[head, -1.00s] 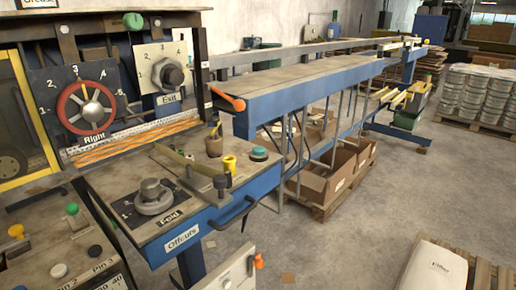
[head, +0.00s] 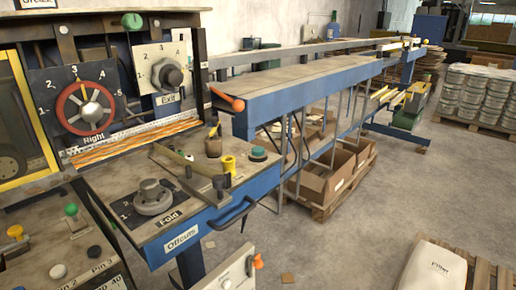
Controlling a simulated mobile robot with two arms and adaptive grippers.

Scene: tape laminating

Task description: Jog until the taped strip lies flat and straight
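An orange strip (head: 135,142) lies across the slot at the back of the near worktop, below the dial panels. It looks fairly straight; I cannot tell whether it is fully flat. A pale marked band runs just behind it. Above it are a red handwheel (head: 88,108) labelled Right and a dark knob (head: 170,73) labelled Exit. A grey dial (head: 152,197) labelled Fold sits on the worktop. No control labelled Jog is readable. Neither of my grippers is in view.
Coloured buttons, including a green one (head: 70,209), stand on the lower left panel. A long blue-edged table (head: 310,85) extends behind. Cardboard boxes (head: 325,182) stand beneath it.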

